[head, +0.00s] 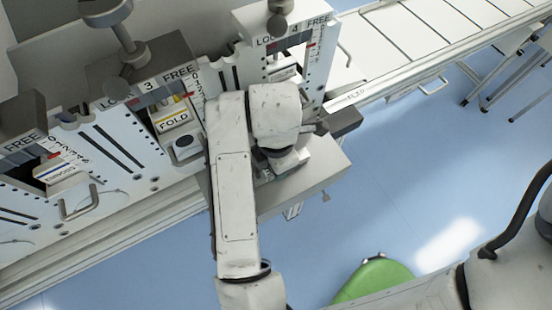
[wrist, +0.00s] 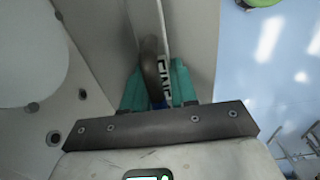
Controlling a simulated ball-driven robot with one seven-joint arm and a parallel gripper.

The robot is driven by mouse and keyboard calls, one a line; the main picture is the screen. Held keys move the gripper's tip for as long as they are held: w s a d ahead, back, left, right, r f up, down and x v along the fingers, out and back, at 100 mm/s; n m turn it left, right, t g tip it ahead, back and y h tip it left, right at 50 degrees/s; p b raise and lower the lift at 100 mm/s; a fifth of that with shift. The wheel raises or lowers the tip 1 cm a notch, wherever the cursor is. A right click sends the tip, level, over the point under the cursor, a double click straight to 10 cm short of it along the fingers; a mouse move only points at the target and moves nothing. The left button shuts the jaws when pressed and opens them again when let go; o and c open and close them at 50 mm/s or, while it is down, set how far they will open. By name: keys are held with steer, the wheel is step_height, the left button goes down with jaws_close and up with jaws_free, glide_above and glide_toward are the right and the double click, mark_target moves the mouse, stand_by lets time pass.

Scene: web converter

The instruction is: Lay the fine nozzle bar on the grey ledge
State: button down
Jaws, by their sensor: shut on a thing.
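My gripper (wrist: 158,85) has teal fingers shut on the fine nozzle bar (wrist: 164,74), which shows a white strip lettered "FINE" beside a dark rounded part. In the head view my arm covers most of the gripper, and only a little shows below the wrist (head: 284,160). The grey ledge (head: 322,174) juts from the front of the machine, under and around my gripper. A pale grey surface, probably the ledge (wrist: 197,40), also lies around the bar in the wrist view. Whether the bar touches the ledge is hidden.
The white machine face (head: 115,150) carries stations marked "LOCK" and "FREE". A cartridge lettered "FOLD" (head: 174,120) sits in station 3, left of my arm. A conveyor (head: 425,35) runs to the upper right. Blue floor (head: 400,165) lies beyond the ledge, with a green round object (head: 375,280).

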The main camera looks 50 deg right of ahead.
steer(key=shift+f, duration=0.2)
steer(key=shift+f, duration=0.1)
steer(key=c, duration=0.9)
jaws_free()
step_height(320, 180, up, 12)
steer(key=p, duration=0.2)
steer(key=shift+r+p, duration=0.2)
steer(key=shift+p, duration=0.2)
